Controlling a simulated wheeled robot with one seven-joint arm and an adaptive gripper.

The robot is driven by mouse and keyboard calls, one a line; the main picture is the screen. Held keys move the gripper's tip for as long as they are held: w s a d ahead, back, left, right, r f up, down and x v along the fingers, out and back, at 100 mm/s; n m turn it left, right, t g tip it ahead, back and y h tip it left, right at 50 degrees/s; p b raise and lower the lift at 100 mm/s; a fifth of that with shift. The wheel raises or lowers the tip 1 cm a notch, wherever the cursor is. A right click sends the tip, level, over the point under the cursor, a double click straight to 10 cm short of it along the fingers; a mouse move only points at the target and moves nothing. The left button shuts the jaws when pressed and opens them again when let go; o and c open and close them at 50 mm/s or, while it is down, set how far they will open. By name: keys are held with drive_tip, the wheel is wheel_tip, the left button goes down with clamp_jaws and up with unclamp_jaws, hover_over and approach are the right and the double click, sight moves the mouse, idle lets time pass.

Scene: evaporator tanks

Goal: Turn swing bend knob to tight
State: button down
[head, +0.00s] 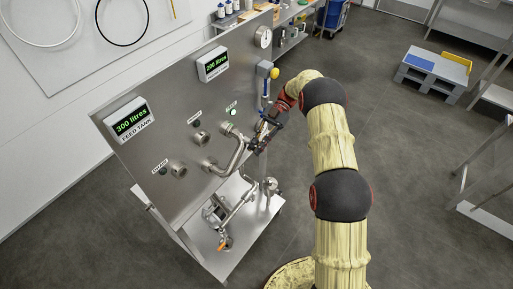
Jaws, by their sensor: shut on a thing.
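The swing bend (237,157) is a shiny curved steel pipe on the front of the steel panel (180,110). My gripper (259,139) is at the right side of the bend, in front of the panel. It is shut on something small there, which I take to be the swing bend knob. The knob is mostly hidden by the fingers, and its turn position cannot be read. A green lit lamp (233,112) is just above the bend.
Two open pipe ports (200,138) are left of the bend. A feed tank display (129,121) reads 300 litres; another (213,64) reads 200 litres. A valve with an orange handle (225,243) is below.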

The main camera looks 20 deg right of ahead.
drive_tip(key=shift+f, duration=0.1)
idle(0.3)
drive_tip(key=c, duration=1.8)
unclamp_jaws()
drive_tip(key=shift+a, duration=0.15)
drive_tip(key=shift+c, duration=0.2)
drive_tip(key=shift+o, duration=0.5)
drive_tip(key=v, duration=0.8)
